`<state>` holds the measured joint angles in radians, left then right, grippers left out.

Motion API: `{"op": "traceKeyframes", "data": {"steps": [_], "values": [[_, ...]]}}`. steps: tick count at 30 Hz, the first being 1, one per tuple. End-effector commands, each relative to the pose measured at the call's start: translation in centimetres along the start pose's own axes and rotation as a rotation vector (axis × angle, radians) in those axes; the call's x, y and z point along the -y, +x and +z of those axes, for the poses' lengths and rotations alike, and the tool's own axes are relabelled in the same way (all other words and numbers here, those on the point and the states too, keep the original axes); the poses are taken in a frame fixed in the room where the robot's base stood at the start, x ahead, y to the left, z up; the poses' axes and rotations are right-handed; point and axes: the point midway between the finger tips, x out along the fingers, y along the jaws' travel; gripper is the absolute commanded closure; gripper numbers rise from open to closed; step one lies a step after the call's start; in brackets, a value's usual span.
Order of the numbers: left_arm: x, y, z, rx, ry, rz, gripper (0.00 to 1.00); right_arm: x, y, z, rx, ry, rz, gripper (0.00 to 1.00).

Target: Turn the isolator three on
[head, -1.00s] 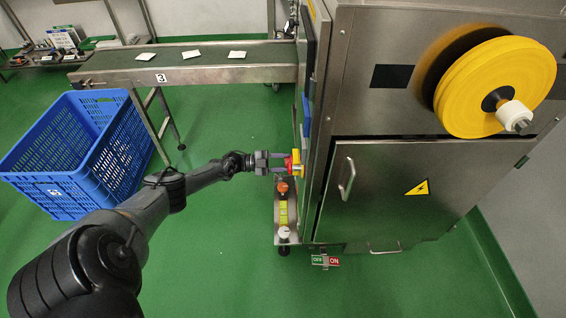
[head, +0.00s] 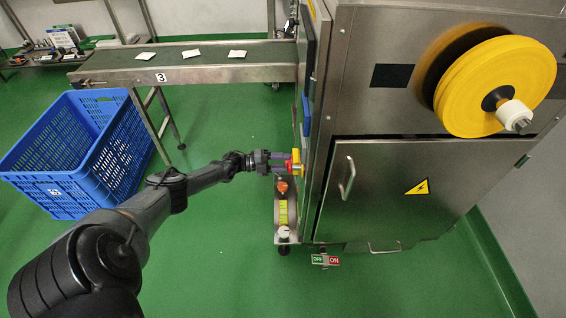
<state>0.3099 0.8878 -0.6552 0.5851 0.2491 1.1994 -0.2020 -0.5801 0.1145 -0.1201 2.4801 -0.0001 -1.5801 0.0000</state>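The isolator (head: 297,168) is a red and yellow rotary switch on the left side of the steel machine, beside the number 3 conveyor. My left arm reaches in from the lower left. My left gripper (head: 284,162) is at the switch, its fingers closed around the red handle, which is mostly hidden between them. The exact handle angle is hard to read at this size. A small sign (head: 325,260) with a green OFF and a red ON field is low at the machine's front edge. My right gripper is out of view.
The conveyor (head: 185,68) carries several white teabags. A blue crate (head: 105,145) stands on the green floor left of my arm. Below the isolator are an orange knob (head: 282,186) and a white knob (head: 283,232). A yellow reel (head: 490,85) is on the machine's front.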

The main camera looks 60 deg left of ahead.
Motion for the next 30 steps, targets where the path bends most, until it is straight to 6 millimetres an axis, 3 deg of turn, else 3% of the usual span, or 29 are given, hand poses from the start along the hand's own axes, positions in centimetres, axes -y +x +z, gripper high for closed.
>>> {"op": "traceKeyframes", "data": {"steps": [10, 11, 16, 25, 30], "values": [[0.1, 0.0, 0.0, 0.0, 0.006, -0.001, 0.87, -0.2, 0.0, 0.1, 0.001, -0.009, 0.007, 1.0], [0.1, 0.0, 0.0, 0.0, 0.006, -0.001, 0.55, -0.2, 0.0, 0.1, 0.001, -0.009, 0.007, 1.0], [0.0, 0.0, 0.0, 0.0, 0.005, -0.001, 0.31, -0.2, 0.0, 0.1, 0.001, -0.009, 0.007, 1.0], [0.0, -0.1, 0.0, 0.0, 0.004, 0.0, 0.31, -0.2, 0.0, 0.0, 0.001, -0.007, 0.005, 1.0], [0.1, -1.4, 0.0, 0.002, 0.003, 0.001, 0.31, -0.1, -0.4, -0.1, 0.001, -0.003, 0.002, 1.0]]}}
